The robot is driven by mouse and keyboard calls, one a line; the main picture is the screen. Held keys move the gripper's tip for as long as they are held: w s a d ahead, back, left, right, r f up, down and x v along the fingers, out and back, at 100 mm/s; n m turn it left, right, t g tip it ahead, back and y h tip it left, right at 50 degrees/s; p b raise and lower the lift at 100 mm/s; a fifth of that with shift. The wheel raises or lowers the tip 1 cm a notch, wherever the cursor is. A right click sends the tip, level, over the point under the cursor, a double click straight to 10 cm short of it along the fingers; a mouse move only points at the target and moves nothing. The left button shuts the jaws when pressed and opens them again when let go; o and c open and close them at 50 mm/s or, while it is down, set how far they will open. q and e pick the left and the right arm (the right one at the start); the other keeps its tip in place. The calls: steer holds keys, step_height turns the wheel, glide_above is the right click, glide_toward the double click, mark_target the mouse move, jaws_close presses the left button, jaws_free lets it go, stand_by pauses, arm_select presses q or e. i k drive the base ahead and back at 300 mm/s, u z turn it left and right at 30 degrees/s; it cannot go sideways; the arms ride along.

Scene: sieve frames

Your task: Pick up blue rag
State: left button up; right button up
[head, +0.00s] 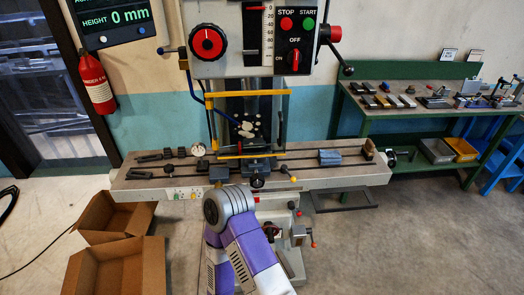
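A small folded blue-grey item (330,157), which looks like the blue rag, lies on the right part of the milling machine's table (352,178). Nothing is touching it from above. One of my arms, purple and white with a grey joint, rises from the bottom centre in front of the machine. I cannot tell which arm it is. Neither gripper shows in the head view.
A yellow-framed guard (247,94) stands at the table's middle. Small tools (160,156) lie on its left part. Cardboard boxes (117,217) stand on the floor at left. A green workbench (400,125) with parts is at right. The floor at front right is clear.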

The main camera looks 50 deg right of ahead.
mark_target(325, 157)
steer(key=u, duration=1.8)
steer(key=k, duration=2.15)
steer(key=z, duration=2.2)
